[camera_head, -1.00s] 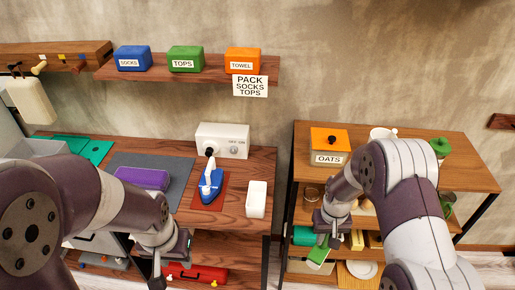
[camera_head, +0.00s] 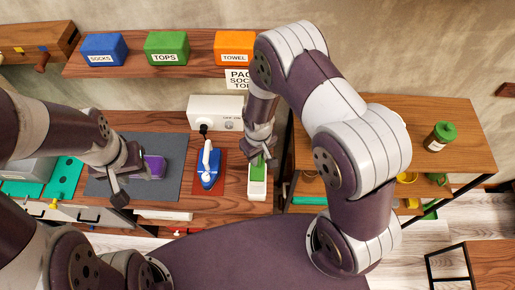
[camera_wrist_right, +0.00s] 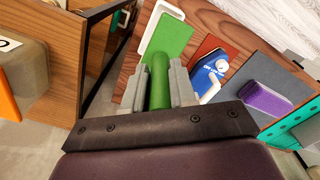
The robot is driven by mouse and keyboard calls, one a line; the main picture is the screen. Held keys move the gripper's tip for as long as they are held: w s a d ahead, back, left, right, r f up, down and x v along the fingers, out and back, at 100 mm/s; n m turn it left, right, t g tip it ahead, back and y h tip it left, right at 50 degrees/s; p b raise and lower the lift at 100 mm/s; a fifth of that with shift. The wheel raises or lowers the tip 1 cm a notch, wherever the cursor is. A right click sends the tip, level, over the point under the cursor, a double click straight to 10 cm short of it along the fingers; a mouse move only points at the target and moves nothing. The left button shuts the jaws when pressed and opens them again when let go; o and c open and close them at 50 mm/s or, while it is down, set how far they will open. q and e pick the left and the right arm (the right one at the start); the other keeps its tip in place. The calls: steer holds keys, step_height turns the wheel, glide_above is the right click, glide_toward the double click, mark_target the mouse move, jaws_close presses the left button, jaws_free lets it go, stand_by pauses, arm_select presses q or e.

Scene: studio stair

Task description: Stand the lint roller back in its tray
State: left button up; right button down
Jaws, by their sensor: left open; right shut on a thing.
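The lint roller (camera_head: 258,172) is green, and my right gripper (camera_head: 259,151) is shut on its handle. In the right wrist view the round green handle (camera_wrist_right: 159,82) sits between the fingers, with the wider green part (camera_wrist_right: 172,42) beyond. The white tray (camera_head: 257,190) is near the table's right edge, directly under the roller; its white rim (camera_wrist_right: 152,32) shows beside the green part. I cannot tell whether the roller touches the tray floor.
A blue iron (camera_head: 209,168) on a red mat stands just left of the tray. A white box with a dial (camera_head: 215,111) is behind it. A shelf above holds blue, green and orange boxes. A gap separates this table from the wooden shelf unit (camera_head: 465,150) at right.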

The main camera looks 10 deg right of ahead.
steer(key=shift+w, duration=0.1)
steer(key=shift+w+d+f+b, duration=0.1)
steer(key=shift+w+f+b, duration=0.3)
steer(key=shift+f, duration=0.2)
steer(key=shift+w+f+b, duration=0.3)
steer(key=shift+f+b, duration=0.05)
steer(key=shift+f, duration=0.25)
steer(key=shift+f+b, duration=0.35)
steer(key=f+b, duration=0.4)
steer(key=f, duration=0.1)
steer(key=f+b, duration=0.2)
steer(key=f, duration=0.1)
steer(key=shift+s, duration=0.3)
steer(key=shift+f+b, duration=0.35)
steer(key=shift+b, duration=0.2)
arm_select(q)
step_height(320, 180, down, 10)
steer(key=w, duration=0.1)
steer(key=shift+w+r, duration=0.15)
arm_select(e)
steer(key=shift+w+f, duration=0.1)
steer(key=shift+f, duration=0.05)
arm_select(q)
steer(key=shift+f+b, duration=0.45)
steer(key=shift+b, duration=0.1)
arm_select(e)
steer(key=shift+f, duration=0.6)
steer(key=c, duration=0.8)
jaws_free()
steer(key=shift+c, duration=0.2)
